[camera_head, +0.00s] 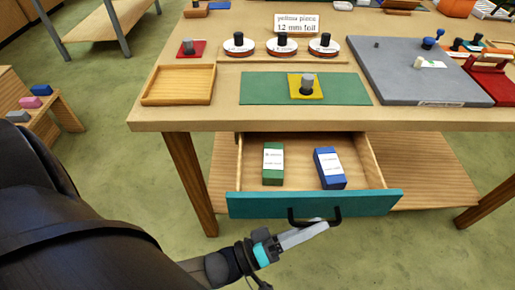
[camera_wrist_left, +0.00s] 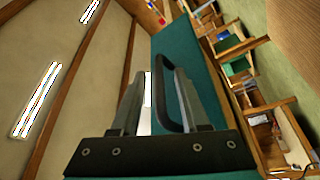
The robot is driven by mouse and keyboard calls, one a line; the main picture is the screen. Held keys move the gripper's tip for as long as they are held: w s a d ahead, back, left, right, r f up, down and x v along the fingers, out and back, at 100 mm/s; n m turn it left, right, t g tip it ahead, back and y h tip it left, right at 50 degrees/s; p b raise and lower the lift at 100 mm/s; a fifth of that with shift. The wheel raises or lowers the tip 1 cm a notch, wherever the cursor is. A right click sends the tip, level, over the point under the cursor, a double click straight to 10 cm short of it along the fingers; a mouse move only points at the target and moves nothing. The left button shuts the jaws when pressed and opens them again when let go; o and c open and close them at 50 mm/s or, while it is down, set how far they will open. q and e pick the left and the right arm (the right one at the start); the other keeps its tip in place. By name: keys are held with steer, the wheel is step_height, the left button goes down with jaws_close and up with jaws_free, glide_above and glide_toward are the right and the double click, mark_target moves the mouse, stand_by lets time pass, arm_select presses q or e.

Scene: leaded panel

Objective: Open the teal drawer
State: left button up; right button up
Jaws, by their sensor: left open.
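The teal drawer (camera_head: 250,206) under the workbench stands pulled out, with its inside showing. Its black handle (camera_head: 291,216) sits on the middle of the teal front. A green box (camera_head: 273,164) and a blue box (camera_head: 329,168), each with a white label, lie in the drawer. My left gripper (camera_head: 322,227) is at the handle, in front of the drawer. In the left wrist view its open fingers (camera_wrist_left: 160,100) stand either side of the handle (camera_wrist_left: 166,95), close to the teal front (camera_wrist_left: 182,45). Whether a finger touches the handle I cannot tell. My right gripper is out of view.
On the bench top are a wooden tray (camera_head: 178,85), a green mat (camera_head: 262,88) with a yellow square (camera_head: 318,80), and a grey board (camera_head: 400,85). A bench leg (camera_head: 190,180) stands left of the drawer. The green floor in front is open.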

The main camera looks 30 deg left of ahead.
arm_select(q)
steer(key=v, duration=1.3)
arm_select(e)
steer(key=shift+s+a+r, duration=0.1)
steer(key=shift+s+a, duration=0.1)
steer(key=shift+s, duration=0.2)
arm_select(q)
steer(key=shift+r, duration=0.1)
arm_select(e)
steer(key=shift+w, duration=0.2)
